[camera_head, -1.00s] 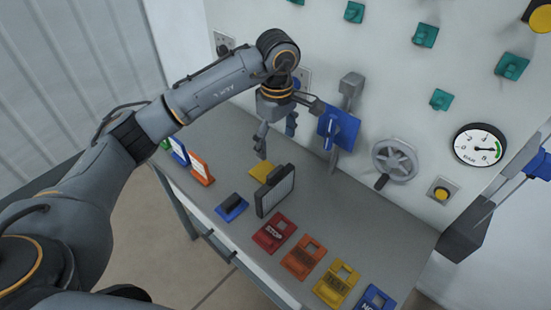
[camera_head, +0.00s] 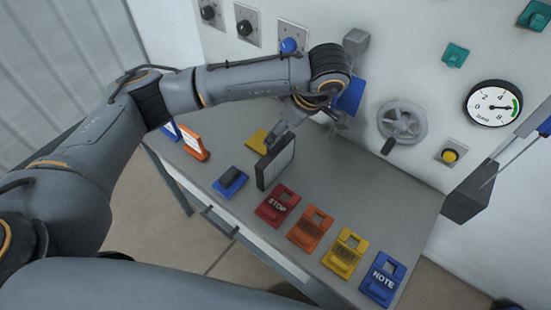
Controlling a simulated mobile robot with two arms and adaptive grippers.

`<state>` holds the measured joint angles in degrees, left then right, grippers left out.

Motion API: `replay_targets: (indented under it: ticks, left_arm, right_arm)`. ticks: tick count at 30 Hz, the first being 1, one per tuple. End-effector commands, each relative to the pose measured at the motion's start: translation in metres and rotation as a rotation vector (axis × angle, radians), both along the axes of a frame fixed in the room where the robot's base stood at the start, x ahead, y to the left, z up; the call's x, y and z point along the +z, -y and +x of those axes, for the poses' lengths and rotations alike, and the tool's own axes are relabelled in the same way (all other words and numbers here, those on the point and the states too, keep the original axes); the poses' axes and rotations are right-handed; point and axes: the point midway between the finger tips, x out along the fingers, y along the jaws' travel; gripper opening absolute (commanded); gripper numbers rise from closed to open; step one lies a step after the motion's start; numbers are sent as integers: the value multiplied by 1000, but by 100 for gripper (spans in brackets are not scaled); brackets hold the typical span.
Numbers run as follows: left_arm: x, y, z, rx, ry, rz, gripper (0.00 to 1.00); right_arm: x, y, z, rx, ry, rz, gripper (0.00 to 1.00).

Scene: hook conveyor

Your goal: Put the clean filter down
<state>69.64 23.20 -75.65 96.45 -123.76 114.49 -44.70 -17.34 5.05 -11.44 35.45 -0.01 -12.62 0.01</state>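A dark-framed filter panel with a pale face (camera_head: 276,164) stands upright on the grey bench (camera_head: 390,215). I cannot tell from its look whether it is the clean one. My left gripper (camera_head: 276,138) is low at the filter's top edge, pointing down. The fingers are small and overlap the frame there, so I cannot tell whether they are open, touching it or shut on it. My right gripper is not in view.
Red (camera_head: 278,205), orange (camera_head: 310,229), yellow (camera_head: 345,253) and blue (camera_head: 382,278) tags line the bench's front. A blue block (camera_head: 230,182) and a yellow piece (camera_head: 258,141) lie near the filter. A handwheel (camera_head: 402,122) and gauge (camera_head: 493,103) are on the wall behind.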

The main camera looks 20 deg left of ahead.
Motion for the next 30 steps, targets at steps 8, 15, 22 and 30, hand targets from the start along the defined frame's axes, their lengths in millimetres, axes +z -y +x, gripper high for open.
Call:
replay_targets:
  ticks: [8,15,22,30]
  left_arm:
    - [-20,-8,-1,1,-5,2,83]
    - [-53,-18,1,0,-1,-1,83]
    - [-58,-19,3,-1,1,0,83]
    - [-58,-19,2,-1,1,0,40]
  right_arm:
    - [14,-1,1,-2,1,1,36]
    - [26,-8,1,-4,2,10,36]
    - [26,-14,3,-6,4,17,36]
    - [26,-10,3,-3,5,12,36]
